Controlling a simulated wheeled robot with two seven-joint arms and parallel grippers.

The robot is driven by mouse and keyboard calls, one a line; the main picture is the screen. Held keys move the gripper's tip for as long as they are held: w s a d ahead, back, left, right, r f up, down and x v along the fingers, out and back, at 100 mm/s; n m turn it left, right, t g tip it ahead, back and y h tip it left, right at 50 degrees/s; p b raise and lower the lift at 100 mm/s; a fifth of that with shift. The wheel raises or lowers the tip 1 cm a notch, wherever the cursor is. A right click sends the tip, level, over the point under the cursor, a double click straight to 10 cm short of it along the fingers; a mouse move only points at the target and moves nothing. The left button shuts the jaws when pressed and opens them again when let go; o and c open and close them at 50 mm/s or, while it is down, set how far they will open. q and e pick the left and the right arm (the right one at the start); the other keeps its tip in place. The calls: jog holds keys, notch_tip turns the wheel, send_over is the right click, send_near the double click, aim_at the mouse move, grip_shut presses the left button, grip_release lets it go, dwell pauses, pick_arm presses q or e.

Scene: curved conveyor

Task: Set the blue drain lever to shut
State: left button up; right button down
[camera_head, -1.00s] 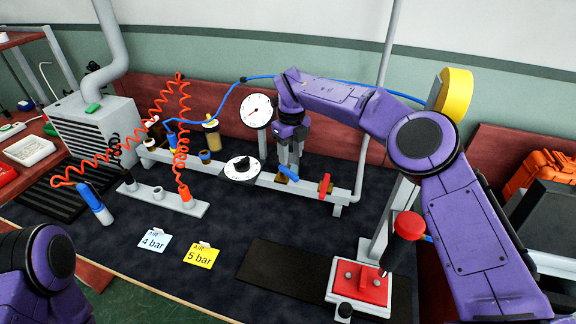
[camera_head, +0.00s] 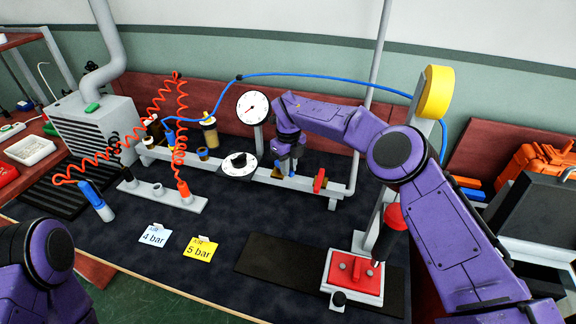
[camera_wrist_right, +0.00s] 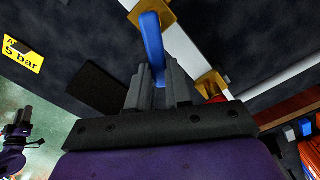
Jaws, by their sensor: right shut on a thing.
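The blue drain lever (camera_wrist_right: 152,40) sits on a brass-coloured fitting on the grey rail. In the right wrist view its free end lies between the fingers of my right gripper (camera_wrist_right: 158,80), which is shut on it. In the head view the right gripper (camera_head: 286,168) reaches down to the rail and mostly hides the lever; only a small blue bit (camera_head: 292,174) shows. My left arm shows at the lower left of the head view, but its gripper is out of the picture.
A red lever (camera_head: 319,180) stands just right on the same rail (camera_head: 336,190). A black-knobbed dial (camera_head: 239,164) and a white gauge (camera_head: 252,107) are to the left. A red-and-white press base (camera_head: 353,280) is in front right. Dark bench surface near the cards (camera_head: 197,248) is free.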

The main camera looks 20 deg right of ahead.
jog(key=shift+a+f, duration=0.1)
jog(key=shift+a+f+m+b, duration=0.1)
jog(key=shift+a+m+b, duration=0.1)
jog(key=shift+m+b, duration=0.45)
jog(key=shift+w+a+r+m+b, duration=0.1)
jog(key=shift+a+m+b, duration=0.65)
jog(key=shift+m, duration=0.95)
jog(key=shift+w+a+r+m+b, duration=0.1)
jog(key=shift+a+m+b, duration=0.6)
jog(key=shift+m, duration=1.05)
jog(key=shift+w+a+r+m+b, duration=0.1)
jog(key=shift+a+m+b, duration=0.6)
jog(key=shift+m, duration=1)
jog(key=shift+d, duration=0.2)
jog(key=c, duration=1)
grip_release()
jog(key=shift+f, duration=0.1)
jog(key=shift+c, duration=0.2)
jog(key=shift+w+f, duration=0.1)
jog(key=shift+w, duration=0.05)
